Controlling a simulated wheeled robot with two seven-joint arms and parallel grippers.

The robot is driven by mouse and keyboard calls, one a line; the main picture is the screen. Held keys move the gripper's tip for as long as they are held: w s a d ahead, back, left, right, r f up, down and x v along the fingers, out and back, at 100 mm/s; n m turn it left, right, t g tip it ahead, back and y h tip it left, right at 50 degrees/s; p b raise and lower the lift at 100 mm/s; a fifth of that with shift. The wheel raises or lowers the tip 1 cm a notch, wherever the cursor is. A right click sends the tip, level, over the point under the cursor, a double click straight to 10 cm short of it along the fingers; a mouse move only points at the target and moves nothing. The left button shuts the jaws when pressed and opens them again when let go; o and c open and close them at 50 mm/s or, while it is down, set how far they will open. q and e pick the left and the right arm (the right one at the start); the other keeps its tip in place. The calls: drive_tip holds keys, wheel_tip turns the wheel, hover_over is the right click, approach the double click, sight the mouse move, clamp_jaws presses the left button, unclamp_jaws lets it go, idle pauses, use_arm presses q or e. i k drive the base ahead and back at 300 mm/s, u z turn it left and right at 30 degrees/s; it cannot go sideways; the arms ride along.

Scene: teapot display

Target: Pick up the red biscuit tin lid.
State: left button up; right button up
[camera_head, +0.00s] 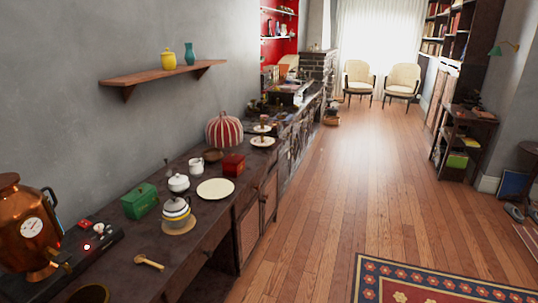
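A small red box-shaped tin (233,168) stands on the dark wooden sideboard (205,244), behind and to the right of a white plate (216,189). Its red lid (234,159) appears to sit on top; the seam is too small to make out clearly. Neither of my grippers shows in the head view.
A green tin (140,202), a striped pot (176,209), a white sugar bowl (179,183) and a white jug (196,165) stand nearby. A red-striped dome (224,130) is behind. A copper urn (29,228) stands front left. The floor (335,195) right of the sideboard is clear.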

sight(234, 159)
drive_tip(key=z, duration=0.55)
drive_tip(key=i, duration=1.85)
drive_tip(key=u, duration=0.85)
drive_tip(key=i, duration=1.05)
drive_tip(key=u, duration=1.5)
drive_tip(key=i, duration=0.15)
